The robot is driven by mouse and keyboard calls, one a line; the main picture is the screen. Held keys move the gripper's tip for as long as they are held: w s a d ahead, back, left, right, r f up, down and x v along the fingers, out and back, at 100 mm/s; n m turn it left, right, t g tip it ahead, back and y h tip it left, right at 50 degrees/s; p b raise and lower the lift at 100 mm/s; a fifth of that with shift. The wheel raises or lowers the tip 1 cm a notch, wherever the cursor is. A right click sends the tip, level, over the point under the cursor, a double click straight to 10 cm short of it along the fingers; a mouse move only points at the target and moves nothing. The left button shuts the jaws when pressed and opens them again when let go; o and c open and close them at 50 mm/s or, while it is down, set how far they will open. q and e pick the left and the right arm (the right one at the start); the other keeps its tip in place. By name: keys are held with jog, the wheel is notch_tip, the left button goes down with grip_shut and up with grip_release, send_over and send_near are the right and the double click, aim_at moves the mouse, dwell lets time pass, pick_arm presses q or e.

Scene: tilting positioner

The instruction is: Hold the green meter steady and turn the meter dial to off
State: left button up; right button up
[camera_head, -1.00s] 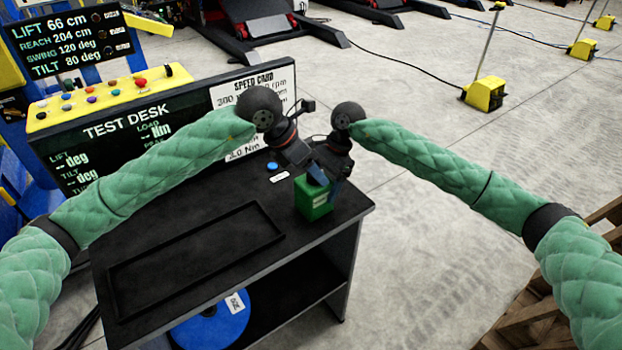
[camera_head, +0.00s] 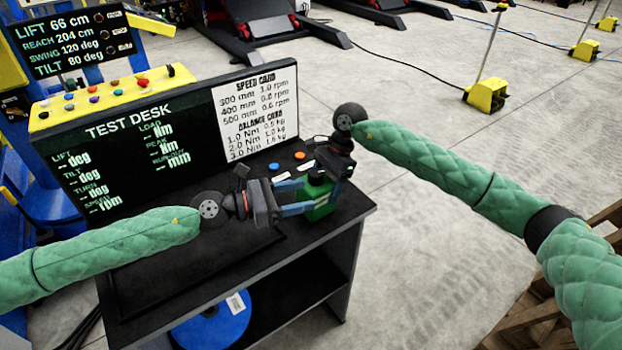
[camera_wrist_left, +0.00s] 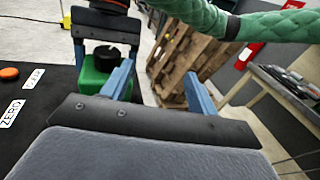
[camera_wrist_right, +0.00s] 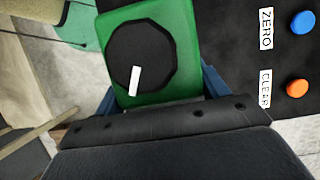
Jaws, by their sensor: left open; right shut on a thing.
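The green meter (camera_head: 320,208) stands at the right end of the black desk. Its black dial (camera_wrist_right: 140,55) faces up, with a white mark pointing down and slightly left in the right wrist view; no dial lettering is readable. My right gripper (camera_head: 326,178) is shut on the meter from above, a blue finger on each side. My left gripper (camera_head: 307,196) is open and level, coming from the left, its fingers pointing toward the meter. In the left wrist view the meter (camera_wrist_left: 97,80) and dial (camera_wrist_left: 106,58) appear left of the space between its fingers (camera_wrist_left: 158,75).
A blue button (camera_wrist_right: 302,24) labelled ZERO and an orange button (camera_wrist_right: 297,88) labelled CLEAR sit beside the meter. The TEST DESK display (camera_head: 130,160) stands along the desk's back. A wooden pallet (camera_head: 530,310) is at the right.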

aim_at(310, 180)
pick_arm(q)
jog(key=w+a+f+n+t+y, duration=0.2)
jog(key=a+f+n+t, duration=0.1)
jog(key=a+t, duration=0.25)
jog(key=shift+x, duration=5.5)
jog(key=shift+w+a+f, duration=0.15)
jog(key=shift+f, duration=0.05)
jog(key=c, duration=1)
